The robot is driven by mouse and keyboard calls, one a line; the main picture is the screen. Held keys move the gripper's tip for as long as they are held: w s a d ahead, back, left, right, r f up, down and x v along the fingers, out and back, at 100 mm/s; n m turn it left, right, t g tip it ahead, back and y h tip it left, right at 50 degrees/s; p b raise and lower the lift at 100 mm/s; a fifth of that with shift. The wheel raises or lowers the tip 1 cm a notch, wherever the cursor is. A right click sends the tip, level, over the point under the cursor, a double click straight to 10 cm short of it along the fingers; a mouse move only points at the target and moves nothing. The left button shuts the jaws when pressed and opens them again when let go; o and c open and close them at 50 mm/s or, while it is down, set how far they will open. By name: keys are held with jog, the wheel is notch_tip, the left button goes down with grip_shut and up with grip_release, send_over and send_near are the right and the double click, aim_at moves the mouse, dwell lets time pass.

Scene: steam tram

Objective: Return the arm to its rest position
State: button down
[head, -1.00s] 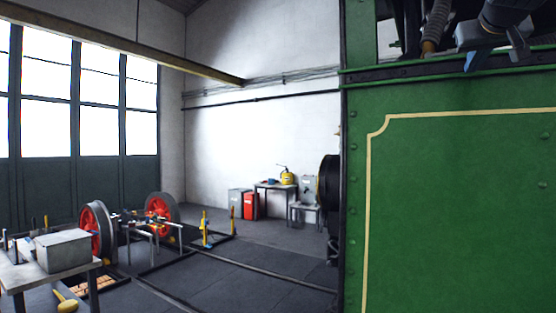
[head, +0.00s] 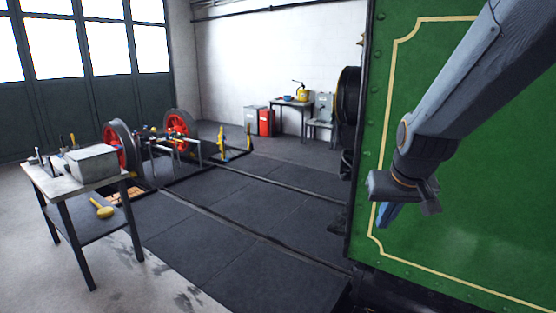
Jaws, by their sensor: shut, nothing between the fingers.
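My arm (head: 455,85) reaches in from the upper right of the head view, in front of the green tram side. My gripper (head: 385,214) hangs at its lower end, with its blue fingertips pointing down. The fingers are together and hold nothing. The gripper shows against the green panel near its left edge; I cannot tell how wide the gap to the panel is.
The green tram side (head: 505,190) fills the right. A workbench (head: 62,185) with a grey box (head: 92,164) stands at left, a yellow mallet (head: 103,209) on its lower shelf. Red wheels (head: 177,125) stand behind. The dark floor (head: 235,235) between is mostly clear.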

jog(key=s+a+f+n+g, duration=0.1)
jog(key=s+a+f, duration=0.2)
jog(key=s+f, duration=0.25)
jog(key=s+a+f+g, duration=0.2)
jog(key=s+a+f, duration=0.1)
jog(key=s+f, duration=0.25)
notch_tip(320, 180, down, 10)
jog(key=g+b, duration=0.1)
jog(key=b, duration=0.9)
jog(key=shift+s+d, duration=0.15)
jog(key=shift+d, duration=0.15)
jog(key=shift+d, duration=0.1)
